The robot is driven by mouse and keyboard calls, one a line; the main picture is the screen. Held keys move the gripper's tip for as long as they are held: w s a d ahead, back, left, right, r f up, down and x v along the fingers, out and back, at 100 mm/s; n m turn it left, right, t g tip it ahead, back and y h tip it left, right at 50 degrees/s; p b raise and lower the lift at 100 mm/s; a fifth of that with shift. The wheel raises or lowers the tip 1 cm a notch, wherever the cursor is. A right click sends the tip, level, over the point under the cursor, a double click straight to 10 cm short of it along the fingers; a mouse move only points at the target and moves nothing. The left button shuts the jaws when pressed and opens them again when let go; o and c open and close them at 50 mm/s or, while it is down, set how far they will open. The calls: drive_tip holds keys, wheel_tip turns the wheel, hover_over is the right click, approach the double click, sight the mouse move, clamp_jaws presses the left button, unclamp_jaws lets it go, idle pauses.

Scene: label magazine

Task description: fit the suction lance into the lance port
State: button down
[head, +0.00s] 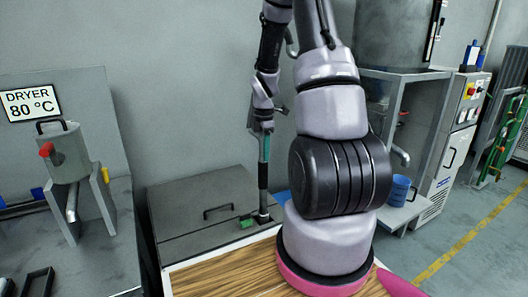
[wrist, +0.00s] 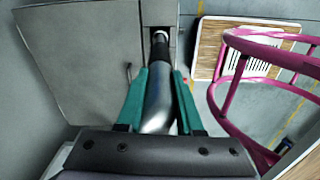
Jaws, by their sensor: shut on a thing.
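My gripper (head: 264,150) is shut on the suction lance, its teal fingers on either side of the shaft. In the head view the lance (head: 263,177) hangs close to upright below the fingers, with a dark lower part. Its lower end reaches the lance port (head: 264,218) at the right side of the grey lid. In the wrist view the silver lance (wrist: 158,105) runs away from my gripper (wrist: 161,78) to a dark end at the dark square port opening (wrist: 155,31). I cannot tell how deep the end sits.
The grey lid (head: 190,195) has a black handle, and a small green piece (head: 247,223) lies near the port. A wood-topped surface (head: 225,277) is in front. A dryer sign (head: 29,103) and hopper (head: 66,152) stand left. A blue bucket (head: 400,188) is at right.

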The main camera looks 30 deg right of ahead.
drive_tip(key=shift+c, duration=2.3)
unclamp_jaws()
wheel_tip(320, 180, up, 11)
drive_tip(key=shift+f, duration=0.1)
